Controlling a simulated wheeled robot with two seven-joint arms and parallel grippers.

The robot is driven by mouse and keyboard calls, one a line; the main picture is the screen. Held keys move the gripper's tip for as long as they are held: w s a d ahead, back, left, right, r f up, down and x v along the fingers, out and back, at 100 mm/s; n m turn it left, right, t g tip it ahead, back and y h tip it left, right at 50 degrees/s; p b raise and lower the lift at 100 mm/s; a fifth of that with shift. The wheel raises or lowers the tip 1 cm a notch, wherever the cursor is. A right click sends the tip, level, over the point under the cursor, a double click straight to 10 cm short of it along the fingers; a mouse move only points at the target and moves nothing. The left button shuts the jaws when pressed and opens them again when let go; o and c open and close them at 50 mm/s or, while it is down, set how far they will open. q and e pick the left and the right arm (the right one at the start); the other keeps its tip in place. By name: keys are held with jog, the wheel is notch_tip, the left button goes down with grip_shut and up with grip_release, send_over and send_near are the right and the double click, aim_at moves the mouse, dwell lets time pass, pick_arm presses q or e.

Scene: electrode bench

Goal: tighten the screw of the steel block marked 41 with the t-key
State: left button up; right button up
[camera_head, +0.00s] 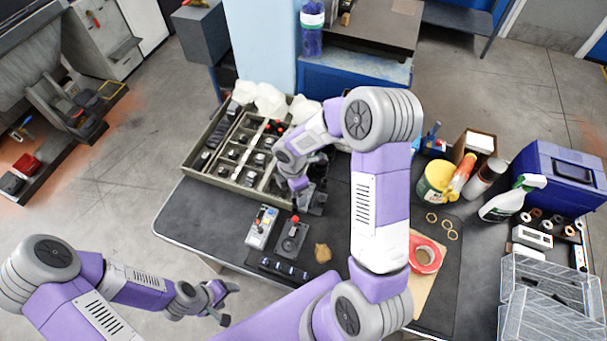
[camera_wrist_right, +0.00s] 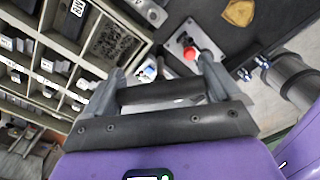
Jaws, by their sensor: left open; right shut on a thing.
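My right gripper (camera_head: 298,186) is over the bench, by the front right corner of the compartment tray. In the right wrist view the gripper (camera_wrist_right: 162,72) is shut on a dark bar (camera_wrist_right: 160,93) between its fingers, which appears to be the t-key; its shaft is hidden. Small steel blocks sit in the tray (camera_head: 195,172); no mark 41 is legible. A dark block (camera_head: 317,203) stands just below the right gripper. My left gripper (camera_head: 224,302) is open and empty, off the bench's front left edge.
A plate with a red knob (camera_head: 293,238), a grey box (camera_head: 262,228) and a tan lump (camera_head: 322,253) lie in front. The front left bench top is clear.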

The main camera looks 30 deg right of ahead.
jog(key=shift+w+d+f+n+b, duration=0.15)
jog(key=shift+d+f+n+b, duration=0.75)
jog(key=shift+d+f+b, duration=0.1)
jog(key=shift+w+d+f+n+b, duration=0.15)
jog(key=shift+d+f+n+b, duration=0.7)
jog(key=shift+d+n, duration=0.1)
jog(key=shift+f+b, duration=0.55)
jog(key=shift+f, duration=0.25)
jog(key=o, duration=0.5)
jog(key=c, duration=0.4)
jog(key=shift+c, duration=0.3)
